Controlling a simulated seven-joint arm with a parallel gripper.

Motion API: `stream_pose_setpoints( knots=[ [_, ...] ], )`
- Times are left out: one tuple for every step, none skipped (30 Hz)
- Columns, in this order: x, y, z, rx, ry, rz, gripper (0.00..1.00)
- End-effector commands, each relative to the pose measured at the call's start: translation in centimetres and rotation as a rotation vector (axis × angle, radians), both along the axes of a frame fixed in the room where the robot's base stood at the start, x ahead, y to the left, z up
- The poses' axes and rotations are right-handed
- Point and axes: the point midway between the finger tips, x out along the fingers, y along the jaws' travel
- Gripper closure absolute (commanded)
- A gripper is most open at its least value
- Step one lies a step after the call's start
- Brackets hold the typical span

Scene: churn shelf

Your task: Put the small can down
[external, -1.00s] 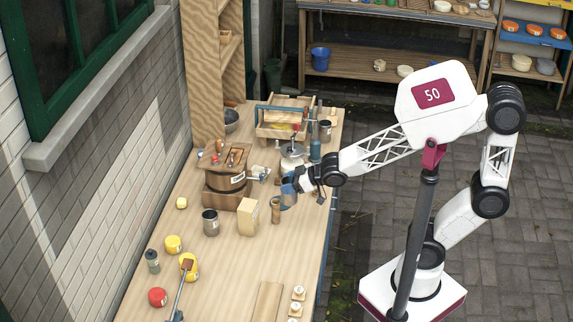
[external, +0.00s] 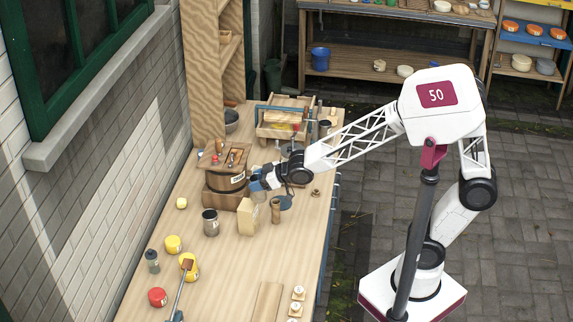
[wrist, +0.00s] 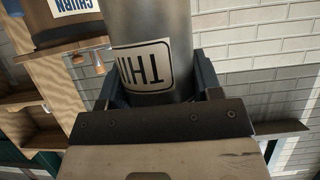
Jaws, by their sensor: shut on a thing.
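The small can (wrist: 185,28) is a grey metal cylinder with a white label; the label reads upside down, "THI", in the wrist view. My gripper (wrist: 155,88) is shut on it, with one dark finger on each side. In the external view the can (external: 257,190) shows as a small blue-grey shape at my gripper (external: 262,182), just right of the churn (external: 226,182) on its wooden block. I cannot tell whether the can touches the table. Its far end is out of the wrist view.
A pale wooden block (external: 247,216), a brown cylinder (external: 276,211) and a larger grey can (external: 210,223) stand close by, nearer the camera. A wooden tool carrier (external: 284,121) stands behind. The table (external: 225,275) is bare in its front middle.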

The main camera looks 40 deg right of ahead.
Motion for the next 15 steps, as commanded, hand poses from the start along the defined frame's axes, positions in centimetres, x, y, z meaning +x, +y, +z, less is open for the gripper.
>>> stream_pose_setpoints(
  knots=[
    [0.5,0.5,-0.1,-0.001,0.001,0.000,0.67],
    [0.9,0.8,-0.1,-0.001,0.001,0.000,0.67],
    [1.3,1.1,-0.2,-0.001,0.001,0.000,0.67],
    [1.6,1.4,-0.3,-0.001,0.000,0.000,0.67],
    [1.9,1.6,-0.3,-0.001,0.000,0.000,0.67],
    [2.2,1.9,-0.3,-0.001,-0.001,0.000,0.67],
    [2.4,2.1,-0.3,-0.001,-0.001,0.000,0.67],
    [2.7,2.3,-0.3,-0.001,-0.001,0.000,0.67],
    [2.9,2.5,-0.4,-0.001,0.000,0.000,0.67],
    [3.0,2.6,-0.4,-0.001,0.000,0.000,0.67],
    [3.1,2.7,-0.4,-0.001,-0.001,0.000,0.67],
    [3.3,2.8,-0.4,-0.001,-0.001,0.000,0.67],
    [3.3,2.9,-0.4,-0.001,-0.001,0.000,0.67],
    [3.4,2.9,-0.4,-0.001,-0.001,0.000,0.67],
    [3.4,2.9,-0.4,-0.001,-0.001,0.000,0.67]
  ],
)
